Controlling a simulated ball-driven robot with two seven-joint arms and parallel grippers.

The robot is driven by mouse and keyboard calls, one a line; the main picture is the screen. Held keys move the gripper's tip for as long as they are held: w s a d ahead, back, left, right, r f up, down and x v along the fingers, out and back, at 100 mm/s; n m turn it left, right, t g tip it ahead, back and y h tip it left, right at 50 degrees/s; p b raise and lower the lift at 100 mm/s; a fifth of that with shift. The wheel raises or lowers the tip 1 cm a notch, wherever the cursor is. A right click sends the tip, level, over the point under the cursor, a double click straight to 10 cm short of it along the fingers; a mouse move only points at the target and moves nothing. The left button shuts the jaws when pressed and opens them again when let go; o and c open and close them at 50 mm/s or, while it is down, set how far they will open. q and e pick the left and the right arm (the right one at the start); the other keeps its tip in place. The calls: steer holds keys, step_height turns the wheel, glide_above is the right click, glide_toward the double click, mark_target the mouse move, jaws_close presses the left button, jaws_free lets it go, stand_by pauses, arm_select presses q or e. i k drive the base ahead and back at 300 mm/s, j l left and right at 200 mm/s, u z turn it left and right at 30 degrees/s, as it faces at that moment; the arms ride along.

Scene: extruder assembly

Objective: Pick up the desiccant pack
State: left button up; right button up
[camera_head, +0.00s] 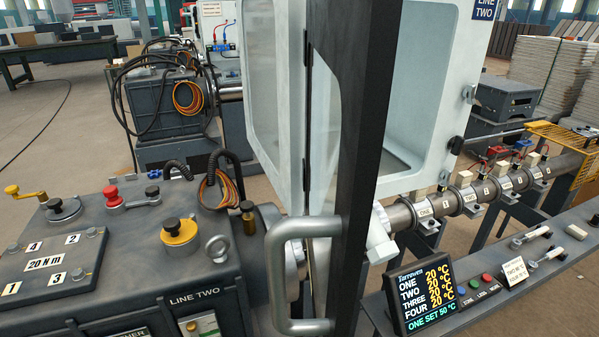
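I cannot make out a desiccant pack in the head view. A pale cabinet (437,80) stands at the centre, and the part of its inside that shows looks empty. A dark upright frame (358,120) with a large grey handle (277,275) stands in front of it and hides part of it. A glazed panel (275,80) is on its left. Neither of my grippers is in view.
A dark machine box (130,270) with knobs fills the lower left. A heated barrel (470,195) runs right from the cabinet. A display (425,295) and a shelf (540,285) with small tools are at lower right. Open floor (55,115) lies at left.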

mark_target(575, 231)
steer(key=j+z, duration=0.25)
steer(key=z, duration=1.4)
steer(key=k+l, duration=0.05)
